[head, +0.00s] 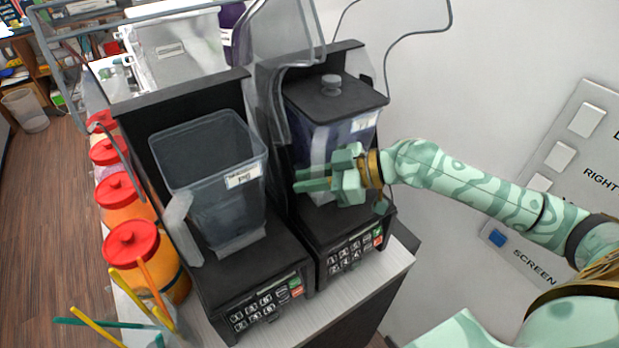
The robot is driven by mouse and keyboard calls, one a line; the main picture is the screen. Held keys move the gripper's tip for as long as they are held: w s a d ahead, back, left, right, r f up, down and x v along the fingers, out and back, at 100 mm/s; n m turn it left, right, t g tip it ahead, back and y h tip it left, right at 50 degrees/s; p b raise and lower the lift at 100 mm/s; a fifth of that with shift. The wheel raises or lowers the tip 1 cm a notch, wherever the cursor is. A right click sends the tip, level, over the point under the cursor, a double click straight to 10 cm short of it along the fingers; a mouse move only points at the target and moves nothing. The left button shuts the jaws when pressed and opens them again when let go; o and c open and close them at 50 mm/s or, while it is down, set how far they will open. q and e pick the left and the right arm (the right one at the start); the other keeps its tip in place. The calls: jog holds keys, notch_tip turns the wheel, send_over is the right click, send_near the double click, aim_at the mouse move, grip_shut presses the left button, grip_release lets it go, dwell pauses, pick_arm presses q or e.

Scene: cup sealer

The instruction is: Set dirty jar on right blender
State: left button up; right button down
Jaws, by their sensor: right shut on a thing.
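A clear jar with a black lid (335,98) and bluish-purple staining inside is at the right blender (349,245), upright over its base. I take it as the dirty jar. My right gripper (318,180) reaches in from the right and is shut on this jar at its front, apparently at the handle. The fingers hide the lower front of the jar, so I cannot tell whether it is fully seated. My left gripper is not in view.
An open, empty clear jar (212,165) stands on the left blender (262,290), close beside. Several orange jars with red lids (132,243) line the counter's left edge, with coloured straws (146,310) in front. A raised clear cover (288,40) is behind. A wall panel (570,170) is at right.

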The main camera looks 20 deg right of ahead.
jog(key=c, duration=1.3)
grip_release()
jog(key=shift+b+v, duration=0.45)
jog(key=shift+v, duration=7.7)
